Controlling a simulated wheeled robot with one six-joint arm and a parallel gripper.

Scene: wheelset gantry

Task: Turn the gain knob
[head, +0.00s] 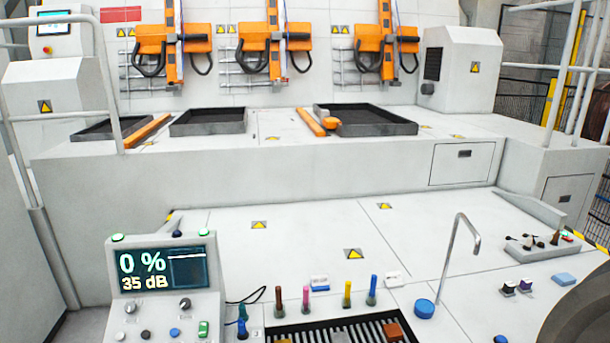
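A grey control console (203,247) stands at the lower left, with a dark screen (163,271) that reads "0 %" and "35 dB". Below the screen are two dark round knobs with pale pointer marks, a left knob (130,308) and a right knob (185,304). No label is readable, so I cannot tell which one is the gain knob. Smaller buttons sit under them, one of them green (203,328). My gripper is not in view, and nothing touches the knobs.
Right of the console are several upright coloured pens, including a yellow one (347,294), and a black slotted tray (305,336). A bent metal pipe (461,250) rises further right. A large dark rounded shape (585,315) fills the lower right corner.

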